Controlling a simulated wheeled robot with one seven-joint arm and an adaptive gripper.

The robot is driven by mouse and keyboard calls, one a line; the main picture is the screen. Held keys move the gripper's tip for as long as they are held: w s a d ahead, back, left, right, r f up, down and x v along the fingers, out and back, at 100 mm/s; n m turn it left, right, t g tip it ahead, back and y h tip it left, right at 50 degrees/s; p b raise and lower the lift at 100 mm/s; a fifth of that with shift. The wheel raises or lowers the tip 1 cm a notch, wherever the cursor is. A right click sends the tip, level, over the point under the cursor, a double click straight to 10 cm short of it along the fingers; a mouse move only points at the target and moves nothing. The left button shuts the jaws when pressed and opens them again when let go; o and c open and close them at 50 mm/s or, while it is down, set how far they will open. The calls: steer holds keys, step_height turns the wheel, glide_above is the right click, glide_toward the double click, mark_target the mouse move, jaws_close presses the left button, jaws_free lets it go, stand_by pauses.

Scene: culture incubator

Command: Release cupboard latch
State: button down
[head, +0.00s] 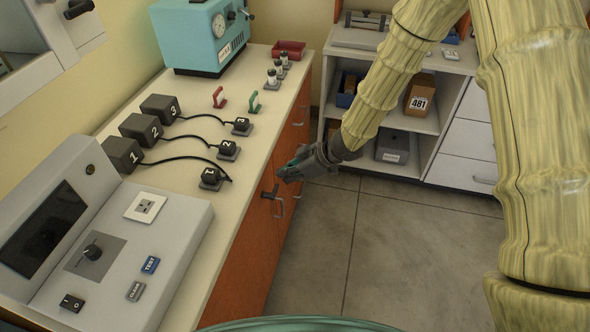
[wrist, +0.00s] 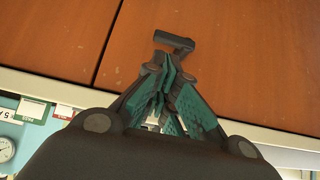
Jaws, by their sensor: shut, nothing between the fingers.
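The cupboard latch (head: 271,193) is a small dark lever on the orange-brown cupboard front (head: 243,262), below the counter edge. In the wrist view the latch (wrist: 174,42) lies just beyond my fingertips, with its bar pointing left and slightly up from its pivot. My gripper (head: 284,175) is at the cupboard front, close to the latch. In the wrist view my gripper (wrist: 168,78) has its teal-padded fingers together and empty. Whether the fingertips touch the latch I cannot tell.
The counter (head: 256,110) overhangs the cupboard and carries a grey console (head: 175,215), numbered black boxes (head: 123,154) with cables, and a teal device (head: 200,35). A metal pull handle (head: 295,205) sits beside the latch. Shelving (head: 440,115) stands behind. The floor (head: 385,250) on the right is clear.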

mark_target(278, 187)
steer(key=shift+x, duration=2.3)
steer(key=shift+d+r+p, duration=0.15)
steer(key=shift+p, duration=0.5)
steer(key=shift+w, duration=0.1)
